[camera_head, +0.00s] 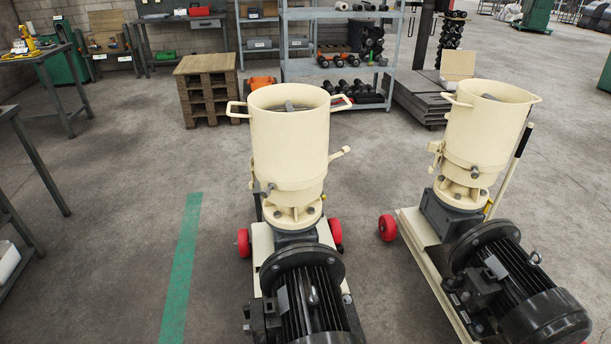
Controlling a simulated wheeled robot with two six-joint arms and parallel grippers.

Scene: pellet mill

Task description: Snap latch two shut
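Two cream pellet mills stand side by side, a nearer one (289,145) in the middle and another (487,130) at the right. On the middle mill a small lever-like latch part (339,153) sticks out from the right side of the drum. A dark fitting shows low on its left side, partly hidden. On the right mill a similar cream part (436,148) shows at the drum's left side. No label tells which is latch two, and I cannot tell whether any latch is shut. Neither of my grippers is in view.
Black motors (307,295) sit in front of both drums, on wheeled frames with red wheels (387,228). A green floor stripe (181,270) runs left of the middle mill. A wooden pallet stack (207,88) and shelves (340,45) stand behind.

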